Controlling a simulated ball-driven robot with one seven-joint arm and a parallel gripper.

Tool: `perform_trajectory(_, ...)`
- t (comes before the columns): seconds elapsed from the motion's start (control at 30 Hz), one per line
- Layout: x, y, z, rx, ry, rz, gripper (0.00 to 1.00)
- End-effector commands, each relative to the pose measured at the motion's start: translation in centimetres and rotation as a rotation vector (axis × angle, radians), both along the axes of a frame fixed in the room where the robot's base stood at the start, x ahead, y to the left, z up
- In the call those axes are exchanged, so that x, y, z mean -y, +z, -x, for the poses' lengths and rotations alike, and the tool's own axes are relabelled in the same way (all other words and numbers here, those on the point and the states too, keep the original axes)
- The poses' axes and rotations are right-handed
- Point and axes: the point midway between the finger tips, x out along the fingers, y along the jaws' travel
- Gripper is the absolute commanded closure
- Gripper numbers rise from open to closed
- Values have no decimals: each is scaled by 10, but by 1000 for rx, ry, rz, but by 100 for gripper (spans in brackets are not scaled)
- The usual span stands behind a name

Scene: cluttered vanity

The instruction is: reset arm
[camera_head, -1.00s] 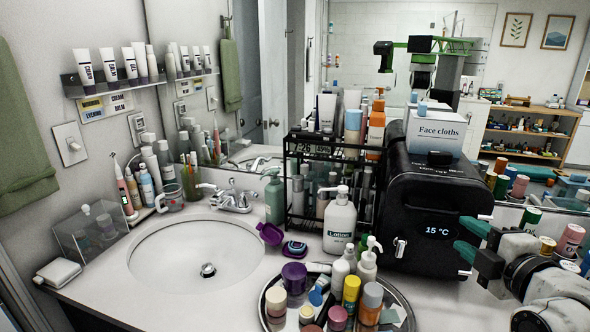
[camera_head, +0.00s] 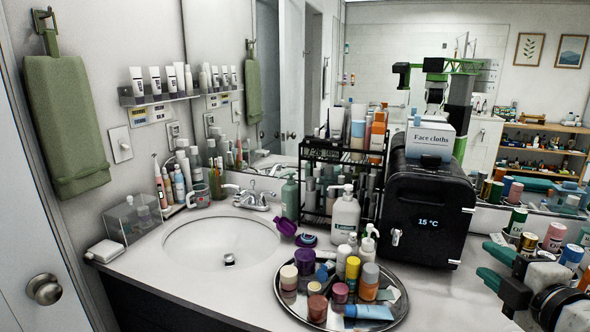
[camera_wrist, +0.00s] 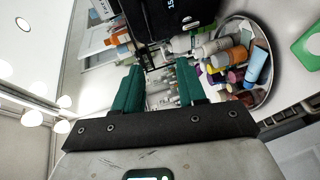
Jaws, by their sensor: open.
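My gripper (camera_head: 492,265) is at the right edge of the head view, with green fingers pointing left and apart. It is empty, held beside the black mini fridge (camera_head: 428,205), on its right. In the wrist view my gripper (camera_wrist: 158,80) shows two green fingers with a gap between them. Bottles and the dark fridge (camera_wrist: 178,18) lie beyond the fingers, apart from them. The rest of my arm is cut off by the frame's right edge.
A round metal tray (camera_head: 400,318) with several bottles and jars stands at the counter's front. A black wire rack (camera_head: 306,190) and a lotion bottle (camera_head: 345,217) stand left of the fridge. The sink (camera_head: 215,243) is at left. Several jars (camera_head: 554,238) crowd near my arm.

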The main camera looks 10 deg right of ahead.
Motion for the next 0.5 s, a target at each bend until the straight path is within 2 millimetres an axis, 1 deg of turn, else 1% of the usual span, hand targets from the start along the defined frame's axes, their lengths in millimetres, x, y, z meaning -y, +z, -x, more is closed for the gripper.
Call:
perform_trajectory(0.07,-1,-2,0,-3,0,-6,59)
perform_trajectory(0.1,-4,-9,0,-16,2,-31,59)
perform_trajectory(0.27,-14,-31,1,-59,-6,-126,59)
perform_trajectory(0.37,-21,-47,3,-92,-14,-190,59)
perform_trajectory(0.47,-31,-68,5,-135,-26,-275,59)
perform_trajectory(0.5,-37,-79,7,-158,-34,-314,59)
